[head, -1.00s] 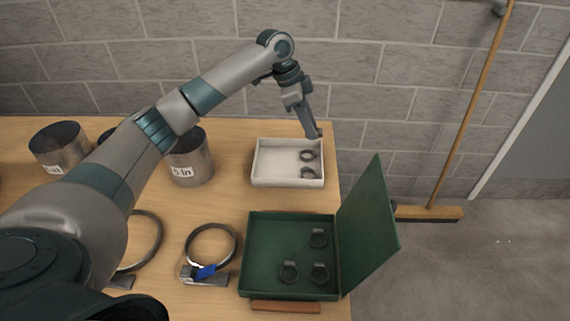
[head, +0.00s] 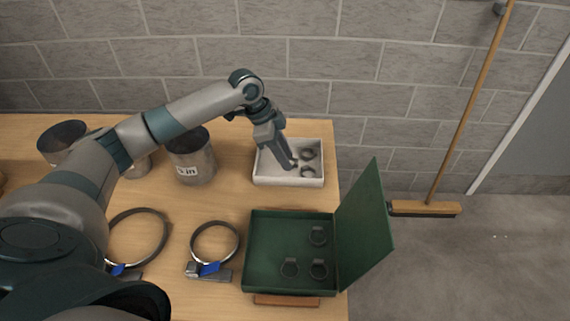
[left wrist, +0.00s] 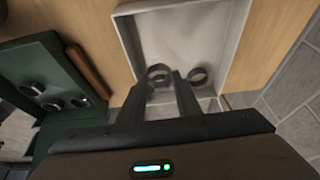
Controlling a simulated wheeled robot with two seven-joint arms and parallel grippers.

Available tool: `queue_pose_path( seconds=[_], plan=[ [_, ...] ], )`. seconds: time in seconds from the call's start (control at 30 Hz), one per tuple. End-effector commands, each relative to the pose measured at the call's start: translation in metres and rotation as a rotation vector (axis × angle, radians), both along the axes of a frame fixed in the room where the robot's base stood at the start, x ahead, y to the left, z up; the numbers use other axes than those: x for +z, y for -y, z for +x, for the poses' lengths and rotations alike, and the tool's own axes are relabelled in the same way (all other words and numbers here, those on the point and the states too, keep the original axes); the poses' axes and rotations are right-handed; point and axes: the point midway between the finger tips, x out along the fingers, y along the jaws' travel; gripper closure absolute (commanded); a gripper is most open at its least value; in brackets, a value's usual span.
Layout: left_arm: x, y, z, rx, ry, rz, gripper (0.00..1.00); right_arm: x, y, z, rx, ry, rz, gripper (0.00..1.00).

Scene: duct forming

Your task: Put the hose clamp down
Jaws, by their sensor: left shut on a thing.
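My left gripper (head: 291,165) reaches down into the white tray (head: 256,179) at the back right of the table, fingers tilted. It is shut on a small dark hose clamp, whose ring (left wrist: 159,72) shows between the fingertips in the left wrist view. In the head view the held clamp is mostly lost against the fingertips. Two other hose clamps lie in the right part of the tray, one behind (head: 308,154) and one in front (head: 307,172). One loose ring (left wrist: 198,76) shows right of the fingers in the left wrist view. My right gripper is out of view.
An open green case (head: 262,284) with several clamps stands in front of the tray, its lid (head: 364,230) upright on the right. Two large band clamps (head: 215,225) (head: 138,211) lie to the left. Metal duct pieces (head: 192,157) stand behind. The table ends right of the tray.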

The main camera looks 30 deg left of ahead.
Motion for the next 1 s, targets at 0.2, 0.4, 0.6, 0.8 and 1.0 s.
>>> queue_pose_path(
  seconds=[0.2,0.4,0.6,0.8,1.0],
  plan=[
    [-0.021,0.0,-0.001,0.001,-0.004,0.001,0.91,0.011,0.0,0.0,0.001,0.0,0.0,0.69],
    [-0.038,0.0,-0.001,0.001,-0.002,0.0,0.91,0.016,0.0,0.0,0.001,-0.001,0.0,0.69],
    [-0.039,0.0,0.0,0.0,0.0,0.001,0.91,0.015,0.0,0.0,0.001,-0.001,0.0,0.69],
    [-0.041,0.0,0.0,0.0,0.0,0.001,0.65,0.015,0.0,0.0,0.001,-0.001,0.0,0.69],
    [-0.041,0.0,0.0,0.0,0.0,0.001,0.62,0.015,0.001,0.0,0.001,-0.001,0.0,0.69]
  ],
)
